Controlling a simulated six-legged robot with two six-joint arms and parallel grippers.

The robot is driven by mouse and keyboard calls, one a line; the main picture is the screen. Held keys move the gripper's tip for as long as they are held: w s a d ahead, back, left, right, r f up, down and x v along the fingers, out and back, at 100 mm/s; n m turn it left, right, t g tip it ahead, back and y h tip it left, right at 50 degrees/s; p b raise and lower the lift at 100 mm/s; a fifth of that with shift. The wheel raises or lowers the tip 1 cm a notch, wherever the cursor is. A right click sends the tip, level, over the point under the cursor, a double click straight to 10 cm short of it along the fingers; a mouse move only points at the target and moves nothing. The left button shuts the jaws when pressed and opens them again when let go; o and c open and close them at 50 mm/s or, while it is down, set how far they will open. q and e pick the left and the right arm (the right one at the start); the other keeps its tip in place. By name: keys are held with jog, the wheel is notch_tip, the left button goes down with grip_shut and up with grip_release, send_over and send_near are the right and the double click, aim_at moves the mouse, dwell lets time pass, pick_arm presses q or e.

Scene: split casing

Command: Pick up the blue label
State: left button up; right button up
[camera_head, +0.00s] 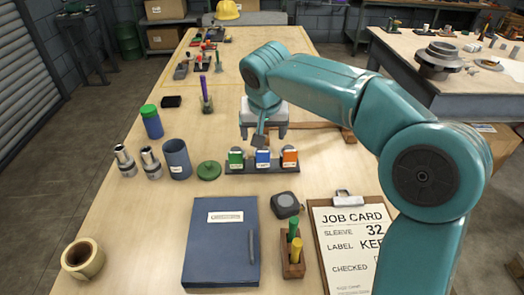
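The blue label (263,158) stands upright in the middle of a dark holder (262,169), between a green label (236,159) and an orange label (290,158). My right arm comes in from the right. Its gripper (263,135) hangs just above and behind the blue label, pointing down. Its two pale fingers look apart, with nothing seen held between them. A small dark part shows between the fingers. My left gripper is not in view.
A green disc (209,170), a dark blue cup (177,158) and metal sockets (124,160) stand left of the holder. A blue binder (222,255), tape measure (286,204), wooden pen block (292,262) and job card clipboard (345,225) lie in front.

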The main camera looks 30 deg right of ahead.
send_over(263, 157)
jog(key=s+a, duration=0.2)
jog(key=s, duration=0.1)
notch_tip(263, 157, down, 9)
jog(key=p+x, duration=0.1)
jog(key=x, duration=0.2)
jog(key=p+x, duration=0.1)
jog(key=x, duration=0.1)
jog(key=shift+w+d+f+p, duration=0.1)
jog(key=shift+w+d+p, duration=0.3)
jog(key=shift+w, duration=0.1)
jog(key=shift+w+d+f, duration=0.15)
jog(key=shift+f, duration=0.25)
jog(key=shift+r, duration=0.1)
jog(key=shift+c, duration=0.9)
jog(key=c, duration=1)
